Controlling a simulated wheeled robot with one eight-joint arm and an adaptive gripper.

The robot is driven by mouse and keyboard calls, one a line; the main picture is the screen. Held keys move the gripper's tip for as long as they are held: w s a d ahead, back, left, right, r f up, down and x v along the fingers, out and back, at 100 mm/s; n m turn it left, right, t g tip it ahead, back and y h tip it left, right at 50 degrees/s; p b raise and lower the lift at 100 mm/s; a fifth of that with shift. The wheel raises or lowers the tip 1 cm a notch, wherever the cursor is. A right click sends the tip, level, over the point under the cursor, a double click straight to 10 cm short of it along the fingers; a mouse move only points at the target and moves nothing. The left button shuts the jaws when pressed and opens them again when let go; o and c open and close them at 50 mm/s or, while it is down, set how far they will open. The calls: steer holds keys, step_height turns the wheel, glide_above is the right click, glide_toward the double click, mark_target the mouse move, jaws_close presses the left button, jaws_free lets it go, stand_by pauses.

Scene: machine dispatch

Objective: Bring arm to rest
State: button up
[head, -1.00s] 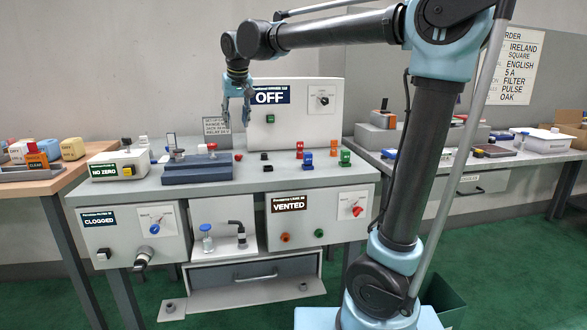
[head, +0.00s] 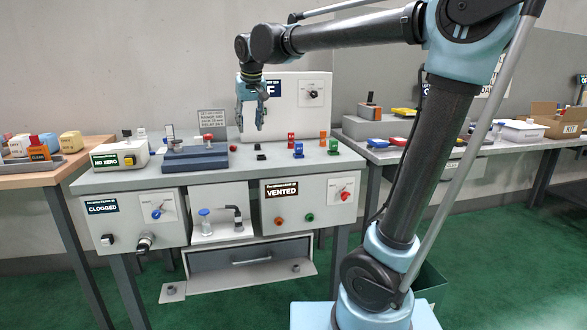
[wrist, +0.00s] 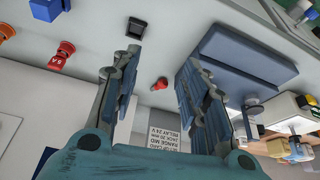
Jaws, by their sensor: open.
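My gripper (head: 251,108) hangs pointing down above the back of the grey workbench (head: 110,176), in front of the white panel box (head: 304,118). Its fingers also show in the wrist view (wrist: 158,92), spread apart with nothing between them. My arm is raised and bent, with its forearm reaching left across the top of the head view. The gripper partly hides the panel's sign, of which only an F shows clearly.
On the bench stand a blue-grey block fixture (head: 195,160), a NO ZERO box (head: 120,155) and red, blue, orange and green pieces. A CLOGGED unit (head: 130,222) and a VENTED unit (head: 312,206) sit at the front. Side tables flank the bench; open air surrounds the gripper.

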steer(key=s+d+f+m, duration=0.1)
steer(key=s+d+f, duration=0.25)
steer(key=d, duration=0.35)
steer(key=s+d+f+h, duration=0.1)
steer(key=s+d+f, duration=0.1)
steer(key=d+f, duration=0.35)
steer(key=s+d+f+m, duration=0.1)
steer(key=s+d+f, duration=0.15)
steer(key=d, duration=0.65)
steer(key=s+d+f+m+g, duration=0.1)
steer(key=s+d+f, duration=0.5)
steer(key=s+f, duration=0.2)
steer(key=s+d+f+m+g, duration=0.1)
steer(key=s+d+f, duration=0.5)
steer(key=s+f, duration=0.2)
steer(key=shift+s+f+h, duration=0.25)
steer(key=shift+f+h, duration=0.05)
steer(key=shift+f, duration=0.65)
steer(key=shift+w, duration=0.1)
steer(key=shift+w+f, duration=0.2)
steer(key=shift+w, duration=0.15)
